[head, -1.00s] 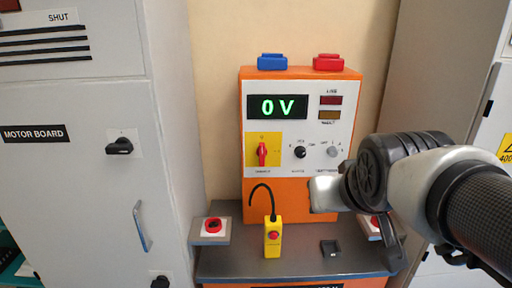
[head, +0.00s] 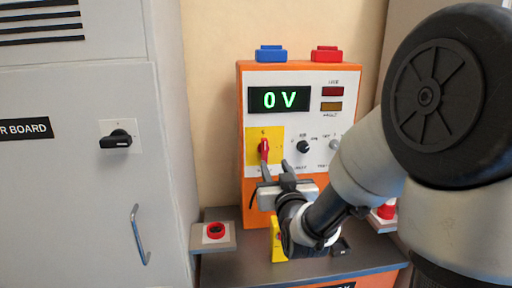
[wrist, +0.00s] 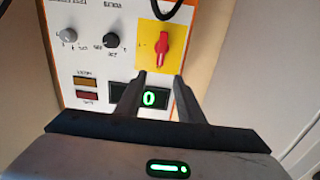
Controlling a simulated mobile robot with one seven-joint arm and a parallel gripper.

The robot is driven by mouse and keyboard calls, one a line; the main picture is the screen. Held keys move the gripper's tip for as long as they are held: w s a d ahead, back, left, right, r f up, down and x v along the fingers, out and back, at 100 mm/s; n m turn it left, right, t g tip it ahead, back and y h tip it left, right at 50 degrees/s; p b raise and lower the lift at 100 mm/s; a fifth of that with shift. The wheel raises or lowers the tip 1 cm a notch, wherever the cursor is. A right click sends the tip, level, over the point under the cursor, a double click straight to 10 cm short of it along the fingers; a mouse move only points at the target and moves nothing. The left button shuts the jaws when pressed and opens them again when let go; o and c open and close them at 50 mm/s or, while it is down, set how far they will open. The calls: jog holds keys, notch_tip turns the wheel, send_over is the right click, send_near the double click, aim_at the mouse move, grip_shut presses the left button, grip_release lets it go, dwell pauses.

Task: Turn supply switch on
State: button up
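The red rotary handle (head: 264,148) on the yellow plate (head: 252,158) at the left of the orange-and-white panel appears to be the supply switch; its label is too small to read. The handle stands roughly upright. The display (head: 280,99) reads 0 V. My gripper (head: 275,170) is just in front of and below the handle in the head view, with its fingers apart. In the wrist view, which is upside down, the handle (wrist: 162,48) lies just beyond the gap between my open fingertips (wrist: 160,76). Nothing is between the fingers; contact with the handle is not visible.
Black and grey knobs (head: 303,147) sit right of the handle. Dark red and amber lamps (head: 332,91) are above them. A yellow pendant (head: 277,245) stands on the bench, partly hidden by my arm. A red button box (head: 214,231) is at left, beside a grey cabinet (head: 90,200).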

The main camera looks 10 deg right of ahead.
aim_at(265, 146)
jog(key=w+p, duration=0.1)
jog(key=w, duration=1.3)
jog(key=shift+w, duration=0.4)
grip_shut()
